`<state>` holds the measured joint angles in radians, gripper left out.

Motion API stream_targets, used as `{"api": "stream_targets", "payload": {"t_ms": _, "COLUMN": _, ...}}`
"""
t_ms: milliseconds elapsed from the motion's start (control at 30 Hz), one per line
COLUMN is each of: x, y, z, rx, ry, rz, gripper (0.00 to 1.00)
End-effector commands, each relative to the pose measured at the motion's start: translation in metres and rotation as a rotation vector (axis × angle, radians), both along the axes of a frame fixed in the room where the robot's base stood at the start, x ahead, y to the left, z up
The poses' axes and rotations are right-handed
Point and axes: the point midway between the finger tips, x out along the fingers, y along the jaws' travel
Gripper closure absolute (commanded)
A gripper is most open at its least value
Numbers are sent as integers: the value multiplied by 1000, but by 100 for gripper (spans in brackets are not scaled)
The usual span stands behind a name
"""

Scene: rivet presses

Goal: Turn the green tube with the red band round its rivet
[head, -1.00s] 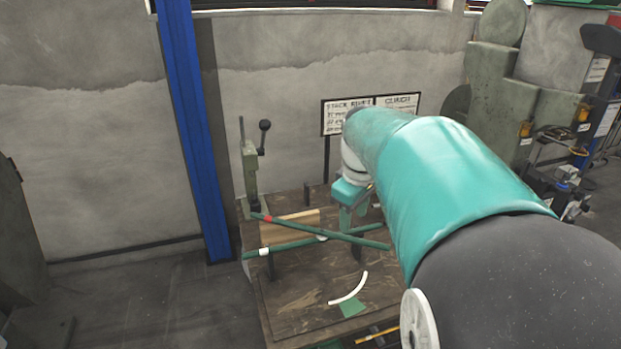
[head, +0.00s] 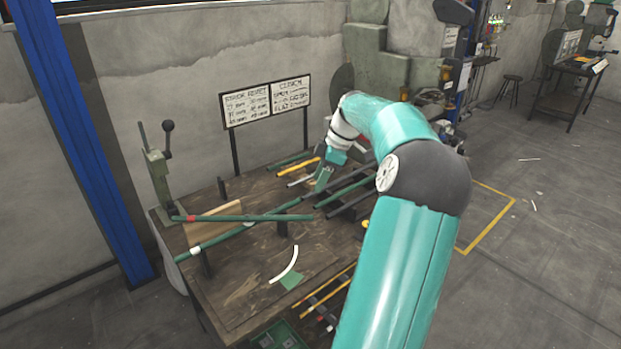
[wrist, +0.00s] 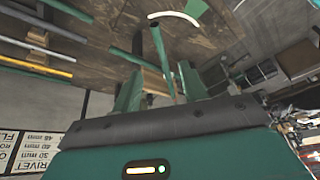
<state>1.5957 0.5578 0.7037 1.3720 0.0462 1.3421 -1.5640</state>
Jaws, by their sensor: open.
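The green tube with the red band (head: 275,217) lies across the left half of the bench, its red band near the lever press. A second green tube with a white band (head: 213,240) crosses it; a pale spot shows at the crossing, but I cannot make out the rivet. My gripper (head: 321,186) is open, near the far right end of the white-banded tube and beyond the red-banded tube's right end. In the wrist view, my open gripper (wrist: 160,82) has a green tube running between its fingers in the picture; I cannot tell which tube or how far below.
A lever press (head: 157,170) stands at the bench's left back corner. Signs (head: 266,100) stand behind. A white curved strip (head: 287,265) and green scrap (head: 291,282) lie in front. A wooden block (head: 215,222) sits under the tubes.

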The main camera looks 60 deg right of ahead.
Motion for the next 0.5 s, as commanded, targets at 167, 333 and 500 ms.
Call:
{"api": "stream_targets", "payload": {"t_ms": 167, "x": 3, "y": 0, "z": -18, "rx": 3, "ry": 2, "rz": -3, "gripper": 57}}
{"api": "stream_targets", "payload": {"t_ms": 333, "x": 12, "y": 7, "z": -47, "rx": 5, "ry": 2, "rz": -2, "gripper": 57}}
{"api": "stream_targets", "payload": {"t_ms": 500, "x": 23, "y": 15, "z": -75, "rx": 4, "ry": 3, "rz": 0, "gripper": 57}}
